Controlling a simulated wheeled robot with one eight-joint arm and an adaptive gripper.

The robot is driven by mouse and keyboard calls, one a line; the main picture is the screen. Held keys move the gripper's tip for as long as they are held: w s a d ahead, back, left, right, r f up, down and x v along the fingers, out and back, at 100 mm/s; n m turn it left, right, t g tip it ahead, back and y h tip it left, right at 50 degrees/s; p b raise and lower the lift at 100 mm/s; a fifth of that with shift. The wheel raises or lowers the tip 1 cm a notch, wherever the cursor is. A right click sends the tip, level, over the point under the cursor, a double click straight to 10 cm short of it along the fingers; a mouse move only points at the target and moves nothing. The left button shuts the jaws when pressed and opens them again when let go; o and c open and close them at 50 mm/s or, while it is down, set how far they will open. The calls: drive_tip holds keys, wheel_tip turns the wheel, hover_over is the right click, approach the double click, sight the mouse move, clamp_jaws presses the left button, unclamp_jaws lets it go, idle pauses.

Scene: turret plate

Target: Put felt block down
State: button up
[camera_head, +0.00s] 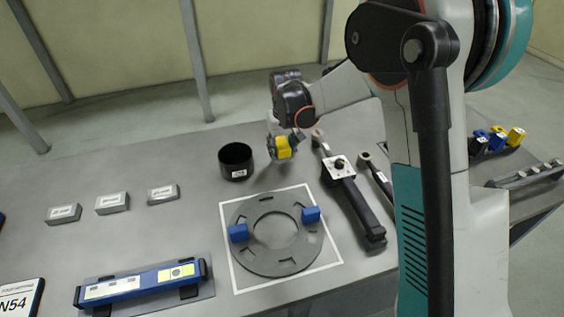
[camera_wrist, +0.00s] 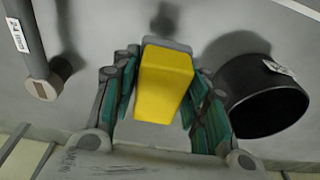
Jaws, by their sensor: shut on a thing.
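My gripper (camera_head: 281,149) is above the grey table, just right of a black cup in the head view. It is shut on a yellow block (camera_head: 283,148), which I take to be the felt block. In the wrist view the yellow block (camera_wrist: 164,84) sits between the two green-padded fingers, with a grey part at its far end. The block appears held above the table surface. The black cup (camera_head: 236,162) is open at the top and carries a white label; in the wrist view the cup (camera_wrist: 262,97) is to the right of the fingers, apart from the block.
A grey ring plate (camera_head: 243,258) with two blue blocks (camera_head: 311,215) lies inside a white square outline. Black-handled tools (camera_head: 358,208) lie to its right. Several grey labelled blocks (camera_head: 112,203) stand left. A blue bar-shaped device (camera_head: 128,287) lies front left. Bare table lies between them.

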sight(282, 167)
drive_tip(key=shift+f+b, duration=0.6)
drive_tip(key=shift+f, duration=1.75)
drive_tip(key=shift+r, duration=0.1)
drive_tip(key=shift+s+f+b, duration=0.15)
drive_tip(key=shift+f+b, duration=0.2)
drive_tip(key=shift+f, duration=0.05)
drive_tip(key=o, duration=1.1)
drive_tip(key=shift+f, duration=0.2)
drive_tip(key=shift+r, duration=0.1)
